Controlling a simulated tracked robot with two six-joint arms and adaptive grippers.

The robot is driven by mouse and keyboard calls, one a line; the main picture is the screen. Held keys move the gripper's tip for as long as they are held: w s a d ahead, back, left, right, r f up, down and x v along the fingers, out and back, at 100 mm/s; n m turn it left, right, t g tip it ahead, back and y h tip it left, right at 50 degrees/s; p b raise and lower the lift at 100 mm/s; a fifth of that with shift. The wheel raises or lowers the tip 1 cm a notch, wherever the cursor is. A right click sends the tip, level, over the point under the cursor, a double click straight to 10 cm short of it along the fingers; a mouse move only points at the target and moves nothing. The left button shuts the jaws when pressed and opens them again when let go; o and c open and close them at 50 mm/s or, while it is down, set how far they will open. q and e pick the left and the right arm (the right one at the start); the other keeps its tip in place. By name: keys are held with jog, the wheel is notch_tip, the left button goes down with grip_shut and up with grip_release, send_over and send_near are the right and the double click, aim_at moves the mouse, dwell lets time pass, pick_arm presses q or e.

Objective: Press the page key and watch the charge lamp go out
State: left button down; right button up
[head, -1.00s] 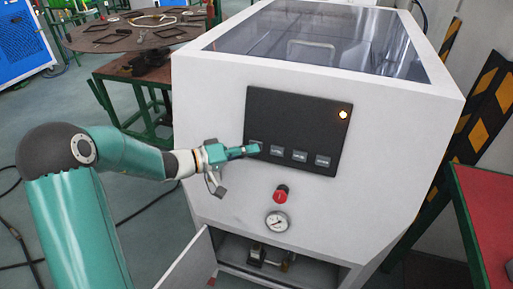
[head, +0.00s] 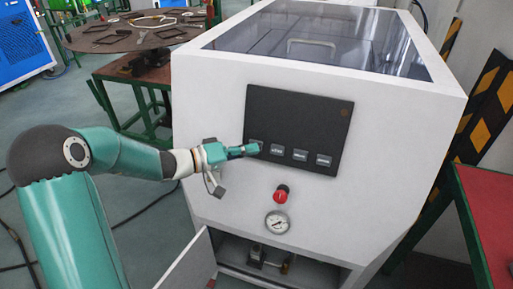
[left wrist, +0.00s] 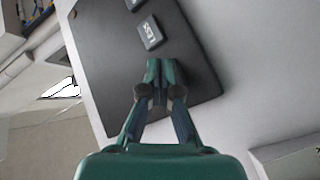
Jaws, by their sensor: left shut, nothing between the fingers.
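The gas generator (head: 220,100) is a white cabinet with a black control panel (head: 310,118) on its front. The charge lamp (head: 344,111) at the panel's upper right is dark. A row of grey keys runs along the panel's bottom, including a middle key (head: 300,155) and a right key (head: 323,160). My left gripper (head: 258,148) is shut and empty, with its tips at the leftmost key, which they mostly hide. In the left wrist view the shut fingertips (left wrist: 160,64) are over the panel (left wrist: 100,60), close to a labelled key (left wrist: 149,33). I cannot tell whether they touch.
Below the panel are a red knob (head: 281,193) and a round gauge (head: 278,222). A lower door (head: 190,265) stands open. A round brown table (head: 130,38) is behind at the left, and a red-topped table (head: 490,215) stands at the right.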

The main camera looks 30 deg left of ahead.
pick_arm(q)
jog(key=shift+s+d+r, duration=0.1)
jog(key=shift+s+r, duration=0.05)
jog(key=shift+s, duration=0.3)
jog(key=shift+s+b, duration=0.1)
jog(key=shift+b, duration=0.2)
jog(key=s, duration=0.1)
jog(key=s+r+b, duration=0.1)
jog(key=s, duration=0.1)
jog(key=s+d+b, duration=0.1)
jog(key=shift+s+r, duration=0.2)
dwell(0.6)
